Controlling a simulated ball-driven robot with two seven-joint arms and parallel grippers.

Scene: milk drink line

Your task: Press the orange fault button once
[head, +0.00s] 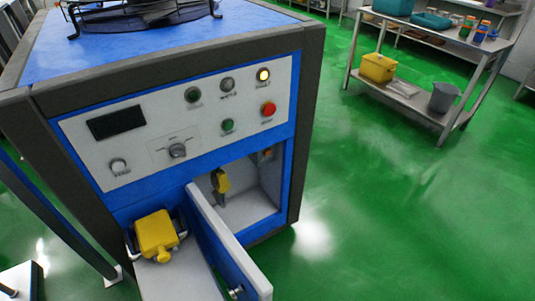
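The control panel (215,148) is on the upper front of a blue machine with a dark frame. A lit amber-yellow button or lamp (263,75) is at its top right; this looks the closest to an orange fault button, but its label is too small to read. Directly below it is a red-orange round button (268,109). Dark green round buttons (193,94) and (228,125) and a grey-green round one (227,84) are to the left. Neither of my grippers is in view, and nothing covers the panel.
A door (230,248) stands open below the panel, showing a cavity with a yellow-handled part (220,181). A yellow block (156,234) is left of the door. A shelf cart with a yellow bin (378,68) and grey bucket (443,97) stands back right. Green floor at right is clear.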

